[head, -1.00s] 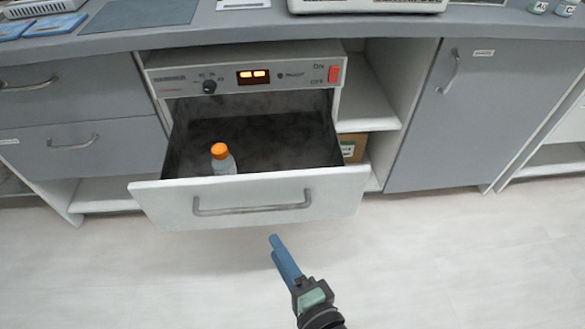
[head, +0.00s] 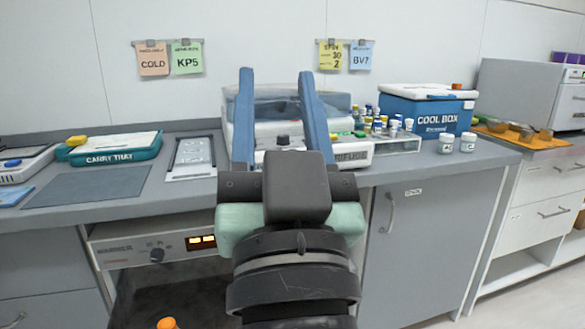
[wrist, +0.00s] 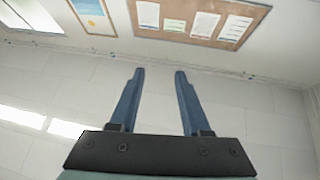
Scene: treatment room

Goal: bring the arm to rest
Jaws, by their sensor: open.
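My gripper (head: 275,115) is raised in the middle of the head view, its two blue fingers pointing up and spread apart with nothing between them. It stands in front of the counter and hides part of the centrifuge behind it. In the wrist view my gripper (wrist: 157,75) is also open and empty, facing a pale wall with a pinboard (wrist: 200,22).
The warmer (head: 165,250) sits below the counter, with an orange-capped bottle (head: 167,323) at the bottom edge. On the counter are a carry tray (head: 115,148), a centrifuge (head: 345,153), several vials, and a blue cool box (head: 425,108). Two small jars (head: 457,143) stand near the counter's front edge.

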